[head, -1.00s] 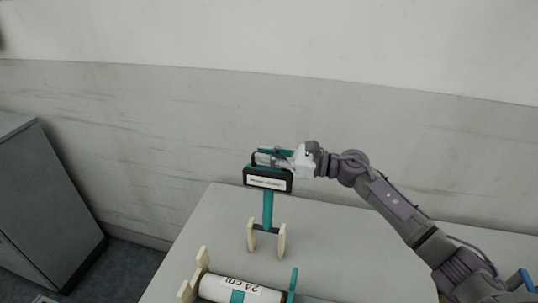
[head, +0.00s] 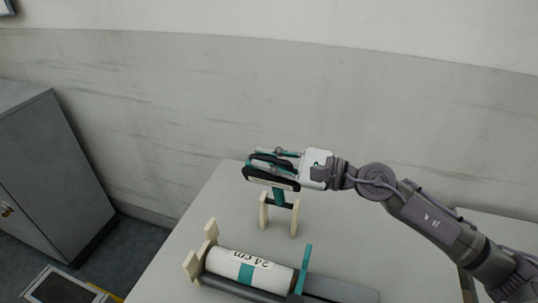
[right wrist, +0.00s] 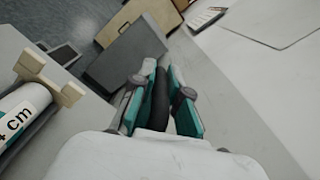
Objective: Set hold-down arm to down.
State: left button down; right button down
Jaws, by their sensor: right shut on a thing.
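The hold-down arm (head: 271,182) has a teal stem and a black bar-shaped head with a white label. It pivots between two cream posts (head: 264,212) and is raised, its head tilted toward the roll side. My right gripper (head: 259,164) is shut on the black head, coming in from the right. In the right wrist view the black head (right wrist: 160,98) lies between the two teal finger pads. A white roll (head: 232,264) marked 24 cm with a teal band lies in a cradle in front of the posts. My left gripper is not in view.
A teal upright piece (head: 304,268) stands at the right end of the roll, and a cream end support (head: 205,245) at its left. The grey table (head: 355,225) is bare right of the posts. A grey cabinet (head: 50,160) stands left.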

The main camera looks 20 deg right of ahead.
jog(key=c, duration=1.2)
grip_release()
jog(key=shift+d, duration=0.1)
jog(key=v, duration=1.2)
jog(key=shift+s+f, duration=0.1)
